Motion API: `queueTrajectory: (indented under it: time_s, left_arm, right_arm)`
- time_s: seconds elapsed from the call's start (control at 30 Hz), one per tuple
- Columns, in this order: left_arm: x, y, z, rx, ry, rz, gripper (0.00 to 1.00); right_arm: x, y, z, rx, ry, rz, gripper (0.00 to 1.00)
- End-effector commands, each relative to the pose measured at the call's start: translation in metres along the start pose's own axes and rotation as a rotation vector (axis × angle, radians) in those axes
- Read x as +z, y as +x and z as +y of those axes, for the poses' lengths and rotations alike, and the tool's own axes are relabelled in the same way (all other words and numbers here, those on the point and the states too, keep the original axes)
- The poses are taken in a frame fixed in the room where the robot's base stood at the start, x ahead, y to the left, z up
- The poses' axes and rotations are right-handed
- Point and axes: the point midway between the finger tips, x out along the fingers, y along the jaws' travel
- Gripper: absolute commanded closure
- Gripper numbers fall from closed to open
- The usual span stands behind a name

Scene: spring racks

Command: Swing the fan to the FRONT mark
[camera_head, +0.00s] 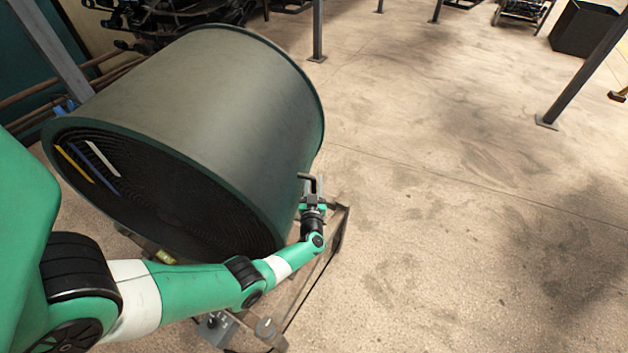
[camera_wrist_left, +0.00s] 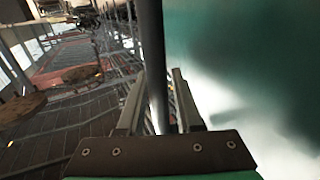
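The fan is a large grey-green drum (camera_head: 200,95) lying on its side, with a dark grille face turned to the lower left. White, yellow and blue strips show inside the grille at left. A thin bent handle (camera_head: 306,176) sticks out from the drum's right side. My left gripper (camera_head: 314,194) is at this handle. In the left wrist view a dark bar (camera_wrist_left: 153,50) runs between the fingers of my left gripper (camera_wrist_left: 159,75), with a narrow gap at the right finger. I cannot read any FRONT mark. My right gripper is not in view.
A dark floor frame (camera_head: 335,240) lies beside the fan at lower right, with a small grey box (camera_head: 216,328) at the bottom. Metal posts (camera_head: 590,70) stand at the back, and a black bin (camera_head: 580,27) at far right. The concrete floor at right is clear.

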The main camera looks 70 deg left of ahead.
Motion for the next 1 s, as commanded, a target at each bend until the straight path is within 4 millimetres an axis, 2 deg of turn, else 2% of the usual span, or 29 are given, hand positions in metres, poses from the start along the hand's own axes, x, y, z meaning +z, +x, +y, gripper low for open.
queueTrajectory:
  time_s: [0.17, 0.3, 0.5, 0.63, 1.0]
  left_arm:
    - [-0.004, -0.034, 0.001, 0.006, 0.003, -0.002, 0.66]
    - [-0.004, -0.069, 0.002, 0.007, 0.002, -0.002, 0.66]
    - [-0.002, -0.103, 0.001, 0.004, 0.002, -0.001, 0.66]
    - [-0.001, -0.110, 0.000, 0.001, 0.001, 0.001, 0.66]
    - [-0.001, -0.110, 0.000, 0.000, 0.001, 0.000, 0.66]
  right_arm:
    - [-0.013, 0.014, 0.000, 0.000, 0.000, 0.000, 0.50]
    - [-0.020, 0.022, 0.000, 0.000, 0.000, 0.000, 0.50]
    - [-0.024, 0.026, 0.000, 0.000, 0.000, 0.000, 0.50]
    - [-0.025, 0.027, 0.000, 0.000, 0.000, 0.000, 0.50]
    - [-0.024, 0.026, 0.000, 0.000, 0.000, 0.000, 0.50]
